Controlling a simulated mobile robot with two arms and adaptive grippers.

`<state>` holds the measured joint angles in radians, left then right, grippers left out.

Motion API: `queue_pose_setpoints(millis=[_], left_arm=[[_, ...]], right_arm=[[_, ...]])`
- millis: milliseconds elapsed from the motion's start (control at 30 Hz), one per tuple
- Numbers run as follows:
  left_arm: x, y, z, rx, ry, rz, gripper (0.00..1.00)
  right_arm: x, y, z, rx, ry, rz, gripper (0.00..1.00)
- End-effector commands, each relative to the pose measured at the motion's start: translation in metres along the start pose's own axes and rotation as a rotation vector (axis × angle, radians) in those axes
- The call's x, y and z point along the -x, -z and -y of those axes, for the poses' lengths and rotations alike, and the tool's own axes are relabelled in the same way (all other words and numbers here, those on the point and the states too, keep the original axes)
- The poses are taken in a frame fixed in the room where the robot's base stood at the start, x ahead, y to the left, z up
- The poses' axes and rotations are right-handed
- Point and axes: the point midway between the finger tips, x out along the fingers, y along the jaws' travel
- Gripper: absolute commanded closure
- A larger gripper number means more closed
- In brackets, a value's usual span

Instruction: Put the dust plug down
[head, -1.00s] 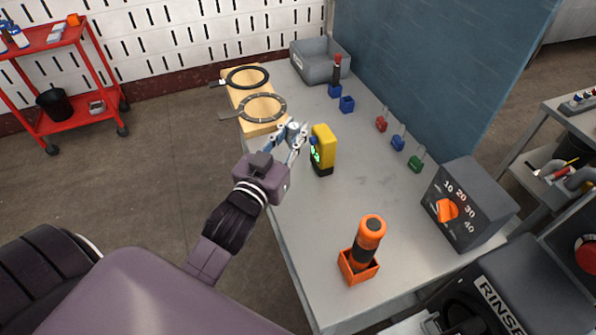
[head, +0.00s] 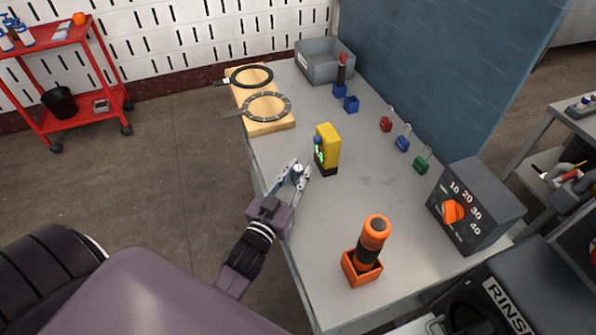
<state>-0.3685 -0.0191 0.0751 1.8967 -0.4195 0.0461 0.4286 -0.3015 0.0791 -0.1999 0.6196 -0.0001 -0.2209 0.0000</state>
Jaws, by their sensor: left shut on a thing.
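My left gripper (head: 301,171) is over the near left part of the grey bench. It is shut on a small pale thing between its fingertips, which I take to be the dust plug (head: 298,168); the fingers hide part of it. I cannot tell whether the plug touches the bench top. A yellow and black handheld device (head: 328,145) stands upright just beyond the gripper, with a lit green display and a small blue part on its left side. My right gripper is not in view.
An orange-handled tool stands in an orange holder (head: 362,270) nearer. A wooden board (head: 270,127) with two rings lies beyond. A dial box (head: 475,205), small coloured locks and a grey bin (head: 325,68) stand along the right and back.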

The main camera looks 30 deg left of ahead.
Motion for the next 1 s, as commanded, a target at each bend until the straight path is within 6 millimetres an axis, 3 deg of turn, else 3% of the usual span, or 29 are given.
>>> queue_pose_setpoints(millis=[200, 233, 367, 733, 1000], left_arm=[[0.000, -0.004, 0.000, 0.000, 0.000, 0.000, 1.00], [0.000, -0.003, 0.000, 0.000, 0.000, 0.000, 0.80], [0.000, -0.003, 0.000, 0.000, 0.000, 0.001, 0.65], [0.001, 0.001, 0.000, -0.001, 0.000, 0.001, 0.64], [0.044, -0.003, 0.000, -0.001, 0.001, 0.005, 0.64]], right_arm=[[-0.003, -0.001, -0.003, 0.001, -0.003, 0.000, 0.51], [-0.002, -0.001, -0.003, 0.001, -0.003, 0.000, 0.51], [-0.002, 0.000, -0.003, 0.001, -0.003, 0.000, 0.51], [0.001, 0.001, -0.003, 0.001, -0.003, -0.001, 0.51], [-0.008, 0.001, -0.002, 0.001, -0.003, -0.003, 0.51]])
